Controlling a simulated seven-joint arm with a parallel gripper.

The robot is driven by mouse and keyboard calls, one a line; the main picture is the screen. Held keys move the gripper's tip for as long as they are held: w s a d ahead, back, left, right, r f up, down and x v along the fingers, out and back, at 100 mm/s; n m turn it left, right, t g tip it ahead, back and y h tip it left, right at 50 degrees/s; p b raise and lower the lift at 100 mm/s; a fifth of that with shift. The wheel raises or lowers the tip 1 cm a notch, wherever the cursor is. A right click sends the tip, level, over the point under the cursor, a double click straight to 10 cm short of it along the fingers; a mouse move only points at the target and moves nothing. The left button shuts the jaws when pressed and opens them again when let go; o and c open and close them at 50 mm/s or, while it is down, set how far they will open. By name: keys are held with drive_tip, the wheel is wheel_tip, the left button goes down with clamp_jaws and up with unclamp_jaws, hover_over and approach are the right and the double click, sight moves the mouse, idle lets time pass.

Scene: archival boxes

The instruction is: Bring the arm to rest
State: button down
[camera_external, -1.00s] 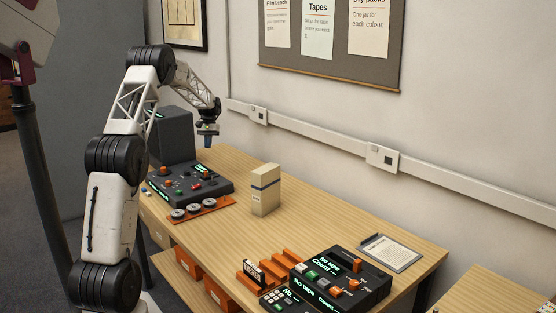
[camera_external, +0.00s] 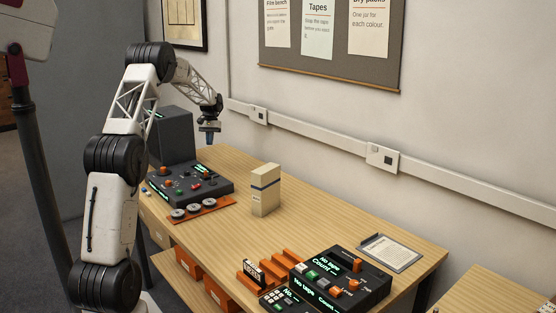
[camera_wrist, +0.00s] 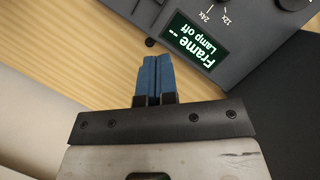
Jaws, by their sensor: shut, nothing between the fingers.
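My gripper (camera_external: 209,139) hangs above the back left part of the wooden bench (camera_external: 228,166), pointing down. It is shut, with nothing held. In the wrist view its two blue fingers (camera_wrist: 155,75) lie side by side, touching. Beyond them that view shows bare wood and the edge of a dark device (camera_wrist: 238,35) whose screen reads "Frame" and "Lamp off". My gripper is clear of the bench and of the things on it.
A dark console with knobs (camera_external: 192,183) and a tall dark box (camera_external: 172,138) stand near my gripper. A beige archival box (camera_external: 265,190) stands upright mid-bench. Another console (camera_external: 345,281), orange racks (camera_external: 290,261) and a clipboard (camera_external: 390,252) are at the front right.

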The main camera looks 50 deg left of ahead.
drive_tip(key=s+d+r+m+y, duration=0.15)
drive_tip(key=d+r, duration=0.35)
drive_tip(key=d, duration=0.5)
drive_tip(key=s+d+r+m+t, duration=0.1)
drive_tip(key=s+d+r, duration=0.1)
drive_tip(key=d+r, duration=0.5)
drive_tip(key=s+d+r+m+y, duration=0.1)
drive_tip(key=d+r, duration=0.2)
drive_tip(key=d, duration=0.9)
drive_tip(key=s+d+r+m+t, duration=0.1)
drive_tip(key=s+d+r, duration=0.1)
drive_tip(key=s+d, duration=0.55)
drive_tip(key=s+d+r+m+t, duration=0.15)
drive_tip(key=s+d, duration=0.35)
drive_tip(key=d, duration=0.5)
drive_tip(key=s+d+f+m+t, duration=0.1)
drive_tip(key=s+d+f, duration=0.1)
drive_tip(key=s+d, duration=0.5)
drive_tip(key=s+d+f+m+t, duration=0.1)
drive_tip(key=s+d, duration=0.7)
drive_tip(key=s, duration=0.8)
wheel_tip(320, 180, down, 2)
drive_tip(key=shift+d+f+m, duration=0.2)
drive_tip(key=shift+m, duration=0.3)
